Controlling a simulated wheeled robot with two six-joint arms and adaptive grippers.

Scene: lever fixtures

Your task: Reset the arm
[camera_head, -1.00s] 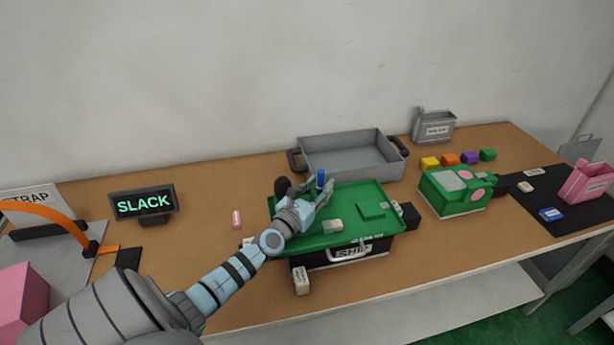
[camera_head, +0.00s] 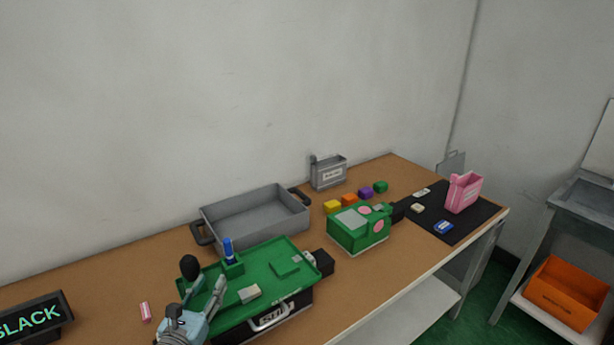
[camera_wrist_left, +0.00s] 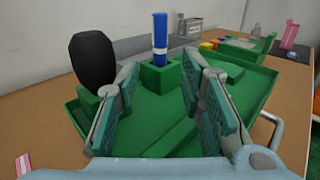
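My left gripper (camera_head: 204,302) is at the near left part of the green tray-topped fixture (camera_head: 210,318). In the left wrist view the left gripper (camera_wrist_left: 160,90) has its two fingers well apart with nothing between them. A blue post (camera_head: 228,250) with a white band stands upright in a green socket beyond the fingertips; it also shows in the left wrist view (camera_wrist_left: 160,38). A black rounded knob (camera_head: 189,266) stands at the tray's left side, left of the fingers in the left wrist view (camera_wrist_left: 93,60). My right gripper is not in view.
A grey metal tray (camera_head: 255,218) lies behind the fixture. A green box with pink buttons (camera_head: 358,229), several coloured cubes (camera_head: 349,200) and a pink bin (camera_head: 463,193) are to the right. A SLACK sign (camera_head: 32,316) is at the left. An orange crate (camera_head: 560,290) sits on a shelf.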

